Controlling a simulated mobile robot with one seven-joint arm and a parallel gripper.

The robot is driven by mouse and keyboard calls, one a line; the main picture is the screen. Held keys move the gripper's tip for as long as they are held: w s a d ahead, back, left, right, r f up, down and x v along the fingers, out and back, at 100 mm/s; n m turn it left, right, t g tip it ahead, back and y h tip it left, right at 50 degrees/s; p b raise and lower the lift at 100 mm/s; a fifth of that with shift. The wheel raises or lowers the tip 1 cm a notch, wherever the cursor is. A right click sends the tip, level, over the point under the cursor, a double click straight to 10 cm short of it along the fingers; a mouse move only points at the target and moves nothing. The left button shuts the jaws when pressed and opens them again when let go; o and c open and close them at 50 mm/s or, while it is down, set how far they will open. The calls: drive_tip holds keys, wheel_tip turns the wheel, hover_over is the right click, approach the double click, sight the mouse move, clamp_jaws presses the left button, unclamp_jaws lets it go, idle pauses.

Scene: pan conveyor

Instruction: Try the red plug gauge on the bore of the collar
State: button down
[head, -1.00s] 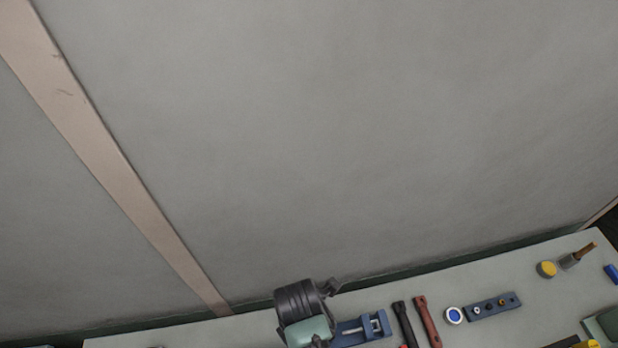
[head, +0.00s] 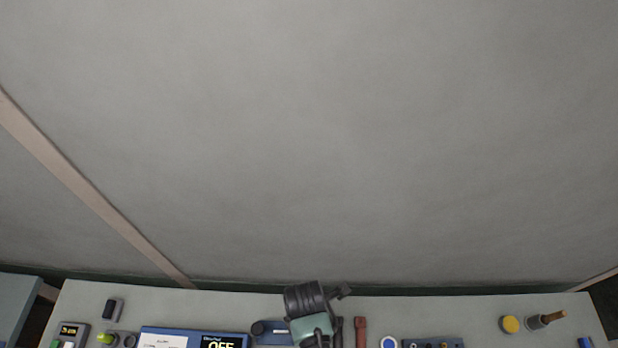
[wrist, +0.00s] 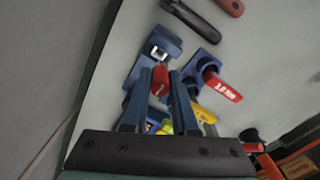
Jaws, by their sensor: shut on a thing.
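In the wrist view my gripper (wrist: 160,82) is shut on the red plug gauge (wrist: 160,76), whose red end shows between the two blue-grey fingers. Just beyond the fingertips is a blue vise-like block (wrist: 172,40). A pale metal piece with a dark opening (wrist: 156,52) sits in it; it may be the collar, but I cannot tell for sure. The gauge's lower part is hidden, and I cannot tell whether it touches the metal piece. In the head view the block (head: 275,338) is partly behind my arm, and my fingers are hidden.
Beside the fingers is a blue holder (wrist: 202,62) with a red tag marked 1.0 mm (wrist: 222,86) and a yellow handle (wrist: 204,112). Dark and red-brown tools lie beyond. In the head view a blue meter (head: 190,338) and a yellow-capped piece (head: 510,324) stand on the bench.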

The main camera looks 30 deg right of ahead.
drive_tip(key=shift+w+a, duration=0.1)
drive_tip(key=shift+a, duration=0.05)
drive_tip(key=shift+f+b, duration=1.05)
drive_tip(key=shift+f, duration=0.75)
drive_tip(key=shift+f, duration=0.4)
drive_tip(key=shift+f+b, duration=0.55)
drive_tip(key=shift+f+b, duration=0.6)
drive_tip(key=shift+f, duration=0.2)
idle(0.5)
drive_tip(key=shift+r, duration=0.1)
idle(0.8)
drive_tip(key=shift+r+p, duration=3.5)
drive_tip(key=shift+p, duration=0.15)
